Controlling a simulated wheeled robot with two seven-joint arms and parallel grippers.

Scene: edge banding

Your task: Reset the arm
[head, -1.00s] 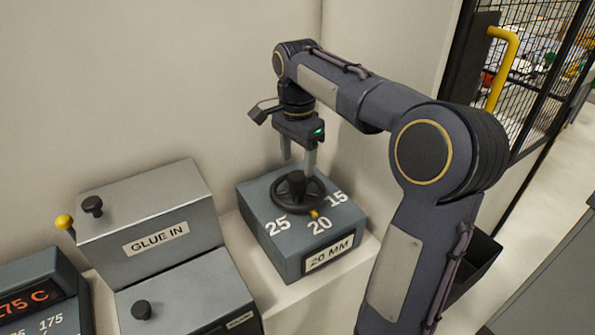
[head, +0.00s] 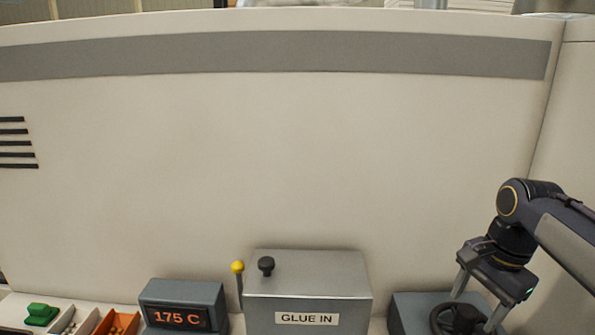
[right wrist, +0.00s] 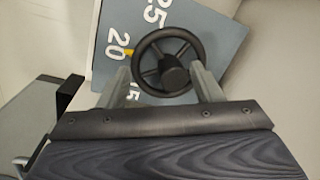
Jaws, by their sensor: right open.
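My right gripper (head: 475,306) is at the lower right of the head view, pointing down over the black handwheel (head: 457,320). Its two fingers stand apart with nothing held between them. In the right wrist view, the fingers (right wrist: 160,82) show on either side of the lower part of the handwheel (right wrist: 150,50); I cannot tell whether they touch it. The wheel sits on a grey dial box (right wrist: 218,35) marked 25, 20 and 15, with a yellow pointer (right wrist: 128,52) by the 20. My left gripper is not in view.
The GLUE IN box (head: 335,285) with a black knob (head: 266,265) stands left of the dial box. A yellow-tipped lever (head: 238,268) and a 175 C display (head: 180,317) are further left. Small bins (head: 112,324) lie at lower left. A pale machine wall (head: 270,170) rises behind.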

